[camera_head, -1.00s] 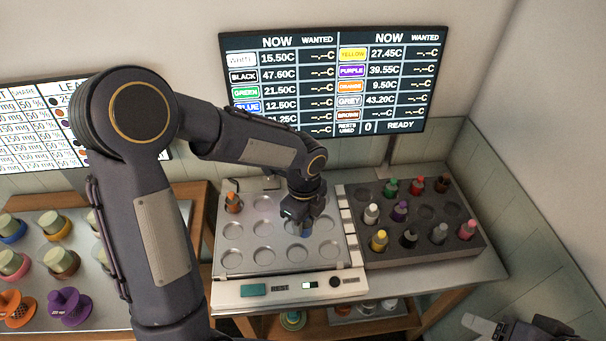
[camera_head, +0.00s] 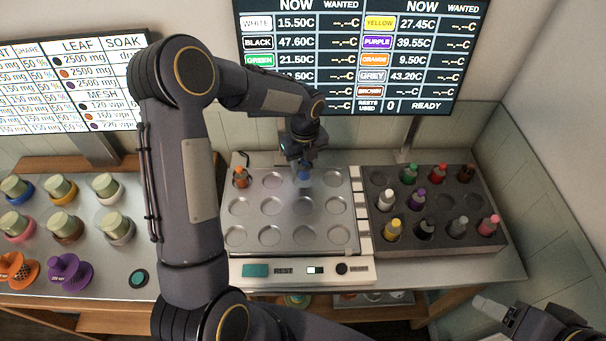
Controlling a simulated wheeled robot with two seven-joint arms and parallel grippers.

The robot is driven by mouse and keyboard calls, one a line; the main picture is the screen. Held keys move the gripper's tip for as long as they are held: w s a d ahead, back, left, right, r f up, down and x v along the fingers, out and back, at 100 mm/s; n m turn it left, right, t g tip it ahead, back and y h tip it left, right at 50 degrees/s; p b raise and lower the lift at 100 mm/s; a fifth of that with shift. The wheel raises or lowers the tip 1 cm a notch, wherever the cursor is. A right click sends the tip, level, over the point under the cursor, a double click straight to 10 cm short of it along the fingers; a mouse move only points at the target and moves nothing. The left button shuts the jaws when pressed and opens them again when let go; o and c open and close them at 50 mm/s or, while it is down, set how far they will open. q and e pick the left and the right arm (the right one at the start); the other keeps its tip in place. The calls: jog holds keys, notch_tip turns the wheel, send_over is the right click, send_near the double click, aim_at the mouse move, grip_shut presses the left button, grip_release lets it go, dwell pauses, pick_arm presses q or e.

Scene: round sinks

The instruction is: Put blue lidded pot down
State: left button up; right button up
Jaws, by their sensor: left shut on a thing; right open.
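My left gripper (camera_head: 303,162) is shut on the blue lidded pot (camera_head: 304,176), which is small and partly hidden by the fingers. The pot is upright over the back row of the silver tray with round wells (camera_head: 288,222), at the third well from the left. I cannot tell whether its base touches the well. My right gripper (camera_head: 488,307) is at the lower right, open and empty, away from the tray.
An orange-topped pot (camera_head: 240,177) stands in the tray's back left well; the tray's other visible wells are empty. A dark rack (camera_head: 447,205) of colour-topped pots stands on the right. Lidded cups (camera_head: 106,187) and a purple holder (camera_head: 69,272) are on the left. A screen (camera_head: 360,50) hangs behind.

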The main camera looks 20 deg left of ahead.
aim_at(303, 171)
pick_arm(q)
jog(key=shift+w+a+f, duration=0.25)
jog(key=shift+f, duration=0.2)
jog(key=shift+w+a+f+b, duration=0.1)
jog(key=shift+f+b, duration=0.6)
jog(key=shift+f, duration=0.2)
jog(key=shift+w+a+f+b, duration=0.1)
jog(key=shift+f+b, duration=0.55)
jog(key=shift+f, duration=0.2)
jog(key=shift+f, duration=0.1)
jog(key=shift+f, duration=0.15)
jog(key=o, duration=1)
